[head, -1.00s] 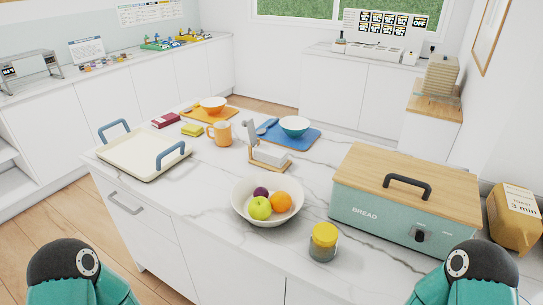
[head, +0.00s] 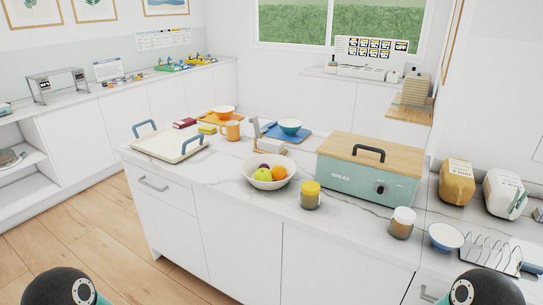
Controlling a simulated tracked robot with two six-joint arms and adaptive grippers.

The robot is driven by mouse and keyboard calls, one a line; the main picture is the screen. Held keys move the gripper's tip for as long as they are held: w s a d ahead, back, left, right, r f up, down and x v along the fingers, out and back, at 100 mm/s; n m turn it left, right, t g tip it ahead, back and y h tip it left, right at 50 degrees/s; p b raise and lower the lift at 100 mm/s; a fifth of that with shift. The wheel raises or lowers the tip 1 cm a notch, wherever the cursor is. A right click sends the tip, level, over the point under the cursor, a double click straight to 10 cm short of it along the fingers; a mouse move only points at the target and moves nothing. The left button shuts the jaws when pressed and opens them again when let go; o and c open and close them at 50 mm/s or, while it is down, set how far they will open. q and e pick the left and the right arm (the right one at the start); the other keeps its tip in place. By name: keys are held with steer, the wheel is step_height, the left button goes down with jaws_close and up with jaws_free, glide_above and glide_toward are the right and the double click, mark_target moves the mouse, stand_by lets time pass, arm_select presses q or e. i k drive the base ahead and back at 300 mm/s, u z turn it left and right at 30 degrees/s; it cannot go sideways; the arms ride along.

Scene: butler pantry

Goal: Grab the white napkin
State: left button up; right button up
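A white stack that looks like napkins (head: 272,147) sits in a low holder with a wooden base and a grey upright arm, near the middle of the island counter in the head view. It is behind the fruit bowl (head: 268,176) and left of the bread box. I cannot make out single napkins. Only rounded links of my two arms show at the bottom left and bottom right corners. Neither gripper is in view.
The island counter (head: 225,172) also bears a cream tray (head: 160,145) with blue handles, an orange mug (head: 230,131), a teal bread box (head: 365,183) and a yellow-lidded jar (head: 310,197). A toast rack (head: 490,250) stands at right. Wooden floor is open at left.

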mark_target(269, 143)
steer(key=u, duration=0.5)
steer(key=i, duration=1.4)
steer(key=u, duration=0.2)
